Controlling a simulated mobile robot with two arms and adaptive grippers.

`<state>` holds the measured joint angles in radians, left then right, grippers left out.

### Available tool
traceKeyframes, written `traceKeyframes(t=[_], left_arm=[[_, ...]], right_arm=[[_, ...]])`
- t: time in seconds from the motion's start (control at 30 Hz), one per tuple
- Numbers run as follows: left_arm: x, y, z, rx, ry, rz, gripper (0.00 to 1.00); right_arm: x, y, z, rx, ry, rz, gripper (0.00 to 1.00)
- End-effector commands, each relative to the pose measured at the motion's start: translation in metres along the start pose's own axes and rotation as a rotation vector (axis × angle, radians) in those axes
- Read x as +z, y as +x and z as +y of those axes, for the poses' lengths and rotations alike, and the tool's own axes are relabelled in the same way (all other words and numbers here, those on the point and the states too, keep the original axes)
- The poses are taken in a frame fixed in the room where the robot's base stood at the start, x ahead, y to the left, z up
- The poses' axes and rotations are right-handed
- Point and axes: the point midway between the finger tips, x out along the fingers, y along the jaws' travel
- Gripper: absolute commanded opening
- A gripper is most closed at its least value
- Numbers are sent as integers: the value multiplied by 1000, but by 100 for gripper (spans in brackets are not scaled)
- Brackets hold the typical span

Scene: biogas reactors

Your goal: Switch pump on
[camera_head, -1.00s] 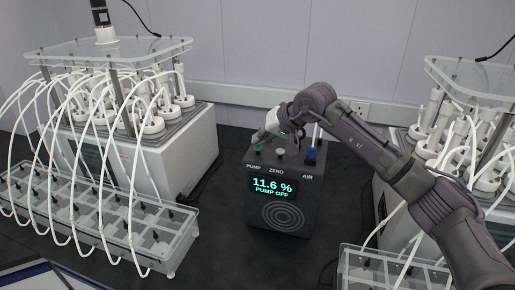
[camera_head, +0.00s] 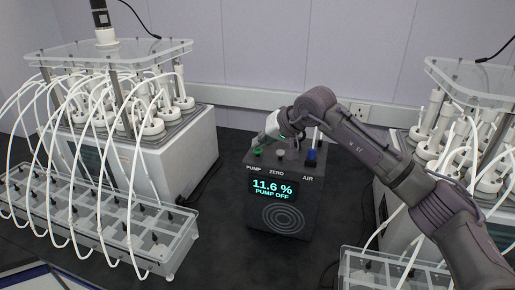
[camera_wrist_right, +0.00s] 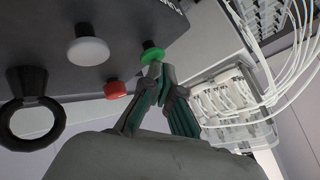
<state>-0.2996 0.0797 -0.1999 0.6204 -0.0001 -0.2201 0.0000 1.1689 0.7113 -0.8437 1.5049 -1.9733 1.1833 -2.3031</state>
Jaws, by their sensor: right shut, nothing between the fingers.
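The dark pump box (camera_head: 245,208) stands on the black bench in the head view. Its display (camera_head: 273,190) reads 11.6 % and PUMP OFF. The green button (camera_head: 258,152) sits on its top above the label PUMP. My right gripper (camera_head: 261,144) is shut and empty, its fingertips close over that button. In the right wrist view, the fingertips (camera_wrist_right: 157,70) are right beside the green button (camera_wrist_right: 152,55); I cannot tell whether they touch it. My left gripper is not in view.
The right wrist view also shows a red knob (camera_wrist_right: 115,90) and a black ring (camera_wrist_right: 36,110). Reactor units with white tubes stand left (camera_head: 190,155) and right (camera_head: 385,210).

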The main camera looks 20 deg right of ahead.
Motion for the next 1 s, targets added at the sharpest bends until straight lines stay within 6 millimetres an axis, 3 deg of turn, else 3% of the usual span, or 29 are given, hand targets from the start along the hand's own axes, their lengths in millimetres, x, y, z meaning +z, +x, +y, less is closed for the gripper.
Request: traceKeyframes(t=[0.47,1.0], left_arm=[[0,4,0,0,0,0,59],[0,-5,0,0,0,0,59]], right_arm=[[3,3,2,1,0,-2,0],[-8,-11,-8,1,0,-1,0]])
